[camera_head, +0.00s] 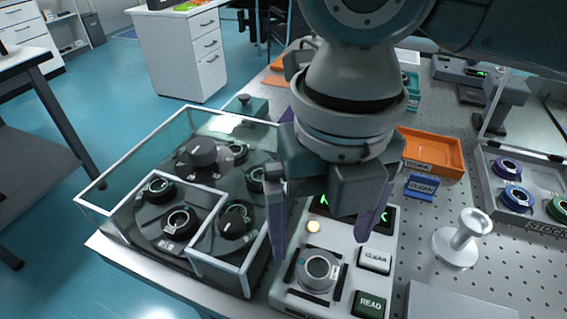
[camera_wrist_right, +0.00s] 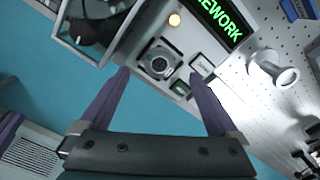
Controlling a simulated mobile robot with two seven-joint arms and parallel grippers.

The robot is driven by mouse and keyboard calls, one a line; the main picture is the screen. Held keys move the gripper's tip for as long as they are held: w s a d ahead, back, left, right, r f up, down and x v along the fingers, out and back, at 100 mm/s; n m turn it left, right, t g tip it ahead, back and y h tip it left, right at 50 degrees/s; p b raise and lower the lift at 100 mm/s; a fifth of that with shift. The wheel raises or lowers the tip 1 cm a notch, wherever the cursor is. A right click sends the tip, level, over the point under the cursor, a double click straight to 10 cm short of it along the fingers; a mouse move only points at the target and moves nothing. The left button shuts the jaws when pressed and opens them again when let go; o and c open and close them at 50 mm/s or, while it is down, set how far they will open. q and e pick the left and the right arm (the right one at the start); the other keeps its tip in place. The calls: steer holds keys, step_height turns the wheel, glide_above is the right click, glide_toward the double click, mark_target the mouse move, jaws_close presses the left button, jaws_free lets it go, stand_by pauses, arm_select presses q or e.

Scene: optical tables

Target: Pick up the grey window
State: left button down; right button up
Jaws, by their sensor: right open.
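A grey round mount with a dark glassy centre, which looks like the grey window (camera_head: 318,270), sits in the square seat of the white reader box (camera_head: 290,297). It also shows in the wrist view (camera_wrist_right: 159,60). My right gripper (camera_head: 322,250) is open and empty, pointing down over the reader, with its purple fingers apart on either side of the grey mount. In the wrist view the fingertips (camera_wrist_right: 160,75) lie just short of the mount; I cannot tell their height above it. My left gripper is not in the head view.
A glass-walled case (camera_head: 205,262) with several black mounts stands close left. The reader has CLEAR (camera_head: 376,259) and READ (camera_head: 369,304) buttons and a green-lettered display (camera_wrist_right: 219,20). A white pedestal (camera_head: 457,248), orange tray (camera_head: 440,146) and grey STOCK tray (camera_head: 545,222) stand right.

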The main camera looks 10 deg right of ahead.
mark_target(317, 264)
step_height(317, 264, down, 5)
steer(key=shift+f, duration=0.2)
steer(key=shift+c, duration=0.3)
steer(key=shift+r, duration=0.1)
jaws_close()
stand_by(0.4)
